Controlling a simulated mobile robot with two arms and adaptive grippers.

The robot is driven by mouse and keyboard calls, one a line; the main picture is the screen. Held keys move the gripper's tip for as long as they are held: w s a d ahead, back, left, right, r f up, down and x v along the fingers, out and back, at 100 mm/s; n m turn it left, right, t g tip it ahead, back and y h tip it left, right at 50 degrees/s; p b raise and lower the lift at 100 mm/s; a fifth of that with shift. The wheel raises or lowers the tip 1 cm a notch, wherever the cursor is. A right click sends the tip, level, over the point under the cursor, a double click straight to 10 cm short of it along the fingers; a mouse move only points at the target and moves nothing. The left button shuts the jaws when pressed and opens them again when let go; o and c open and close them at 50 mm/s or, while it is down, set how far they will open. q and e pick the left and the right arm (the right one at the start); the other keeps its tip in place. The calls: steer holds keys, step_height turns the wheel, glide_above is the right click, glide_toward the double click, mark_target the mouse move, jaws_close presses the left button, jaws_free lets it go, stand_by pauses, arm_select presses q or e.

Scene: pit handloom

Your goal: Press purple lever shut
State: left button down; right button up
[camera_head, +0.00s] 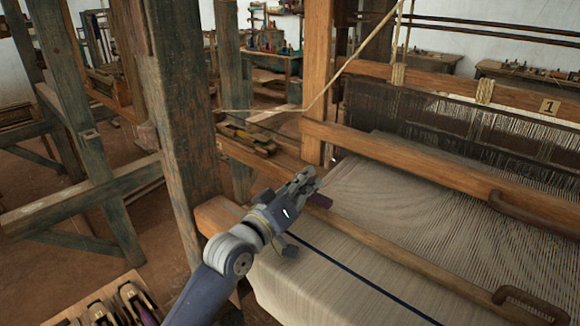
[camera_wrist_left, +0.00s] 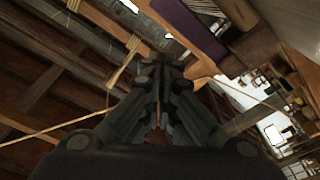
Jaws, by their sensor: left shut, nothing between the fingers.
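The purple lever (camera_head: 320,201) shows as a small piece just beyond my left gripper (camera_head: 308,177), at the left end of the loom's front beam. Most of the lever is hidden behind the gripper in the head view. In the left wrist view the lever is a broad purple block (camera_wrist_left: 190,28) at the top, just above and right of the fingertips. My left gripper is shut and empty, and its closed fingers (camera_wrist_left: 160,68) fill the middle of the wrist view. I cannot tell whether the fingers touch the lever. My right gripper is not in view.
Pale cloth (camera_head: 310,275) with a dark blue stripe covers the loom's front. A thick upright post (camera_head: 180,110) stands left of my arm. A wooden beam (camera_head: 430,180) with a curved handle (camera_head: 530,212) crosses the warp. A crate with shuttles (camera_head: 110,305) sits at the lower left.

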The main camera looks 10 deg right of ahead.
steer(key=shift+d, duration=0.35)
